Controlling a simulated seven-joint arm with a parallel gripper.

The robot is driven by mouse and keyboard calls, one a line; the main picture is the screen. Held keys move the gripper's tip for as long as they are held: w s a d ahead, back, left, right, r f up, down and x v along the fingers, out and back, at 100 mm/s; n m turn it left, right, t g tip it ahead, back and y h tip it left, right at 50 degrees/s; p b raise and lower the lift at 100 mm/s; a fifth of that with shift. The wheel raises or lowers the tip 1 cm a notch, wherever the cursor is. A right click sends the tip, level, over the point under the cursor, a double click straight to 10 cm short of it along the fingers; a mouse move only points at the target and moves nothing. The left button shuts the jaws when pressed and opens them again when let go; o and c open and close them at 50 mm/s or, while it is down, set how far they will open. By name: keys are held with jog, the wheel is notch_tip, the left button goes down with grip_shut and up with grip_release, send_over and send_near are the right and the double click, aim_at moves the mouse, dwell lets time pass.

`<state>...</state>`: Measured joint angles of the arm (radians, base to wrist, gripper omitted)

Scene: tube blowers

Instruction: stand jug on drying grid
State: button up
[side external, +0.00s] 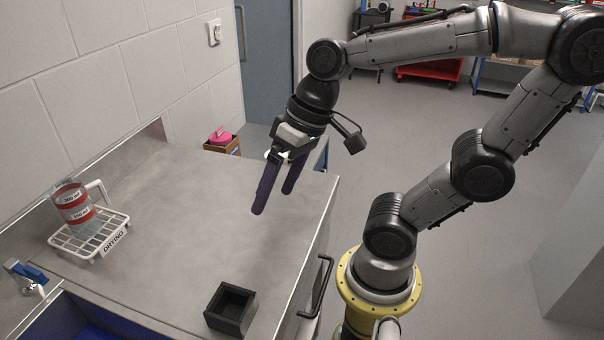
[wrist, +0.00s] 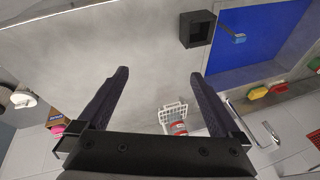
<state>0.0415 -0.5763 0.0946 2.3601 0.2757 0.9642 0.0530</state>
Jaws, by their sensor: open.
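The jug (side external: 74,207) is clear with red bands and a pale handle. It stands on the white drying grid (side external: 92,245), labelled DRYING, at the left of the steel worktop. In the wrist view the jug (wrist: 179,129) and the grid (wrist: 172,112) show small between the fingers, partly cut off by the gripper body. My gripper (side external: 273,200) is open and empty, its dark purple fingers apart above the worktop's far right part. It is well away from the jug. In the wrist view my gripper (wrist: 160,82) also shows open with nothing between its fingertips.
A small black open box (side external: 231,308) stands near the worktop's front edge. A blue sink (side external: 80,320) with a blue-handled tap (side external: 25,274) lies at the lower left. A cardboard box with a pink item (side external: 221,137) is beyond the worktop. The worktop's middle is clear.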

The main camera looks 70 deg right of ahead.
jog(key=s+d+n+t+h, duration=0.1)
jog(key=d, duration=0.1)
jog(key=s+d+n+t+h, duration=0.1)
jog(key=s+d, duration=0.1)
jog(key=shift+r, duration=0.2)
